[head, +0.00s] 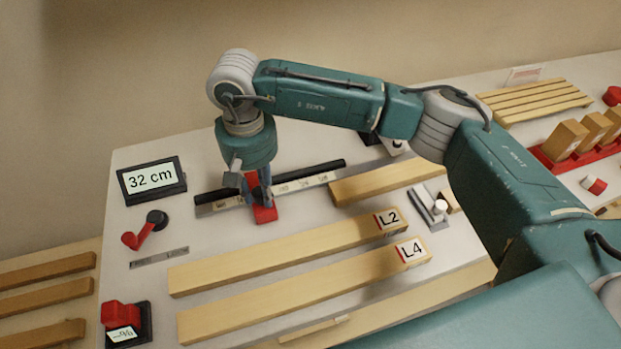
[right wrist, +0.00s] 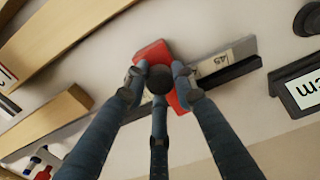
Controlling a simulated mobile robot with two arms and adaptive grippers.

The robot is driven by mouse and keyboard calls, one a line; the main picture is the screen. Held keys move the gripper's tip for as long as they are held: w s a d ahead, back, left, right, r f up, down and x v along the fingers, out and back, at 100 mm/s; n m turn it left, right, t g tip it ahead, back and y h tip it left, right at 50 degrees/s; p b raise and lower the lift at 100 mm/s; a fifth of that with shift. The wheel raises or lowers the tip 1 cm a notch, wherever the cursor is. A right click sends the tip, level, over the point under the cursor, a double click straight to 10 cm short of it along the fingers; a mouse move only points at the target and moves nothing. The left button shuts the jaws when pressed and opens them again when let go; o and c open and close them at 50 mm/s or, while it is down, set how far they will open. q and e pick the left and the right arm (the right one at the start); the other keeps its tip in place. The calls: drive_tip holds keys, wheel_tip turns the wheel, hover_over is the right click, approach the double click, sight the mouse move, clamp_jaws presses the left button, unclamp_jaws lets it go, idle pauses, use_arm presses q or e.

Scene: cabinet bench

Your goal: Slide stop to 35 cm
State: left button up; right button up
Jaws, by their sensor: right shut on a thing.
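The red stop (head: 265,214) sits on the dark rail with a scale (head: 318,177) at the back of the bench. My right gripper (head: 257,190) reaches down from above and is shut on the stop. In the right wrist view the fingers (right wrist: 158,88) close around the dark round knob of the red stop (right wrist: 152,52). The rail end there (right wrist: 232,58) shows a label reading 45. The display (head: 151,178) reads 32 cm. My left gripper is in neither view.
Boards marked L2 (head: 290,253) and L4 (head: 300,291) lie in front of the rail. A shorter board (head: 385,182) lies right of the stop. A red-handled crank (head: 144,230) and a red switch (head: 124,320) stand at the left. Wooden blocks (head: 567,140) stand in a red rack at the right.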

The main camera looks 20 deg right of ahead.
drive_tip(key=shift+s+a+b, duration=0.1)
drive_tip(key=shift+a+b, duration=0.2)
drive_tip(key=shift+a, duration=0.6)
drive_tip(key=shift+a+f+b, duration=0.1)
drive_tip(key=shift+a+b, duration=0.4)
drive_tip(key=o, duration=0.9)
drive_tip(key=shift+r+p, duration=1.4)
drive_tip(key=shift+r, duration=3.2)
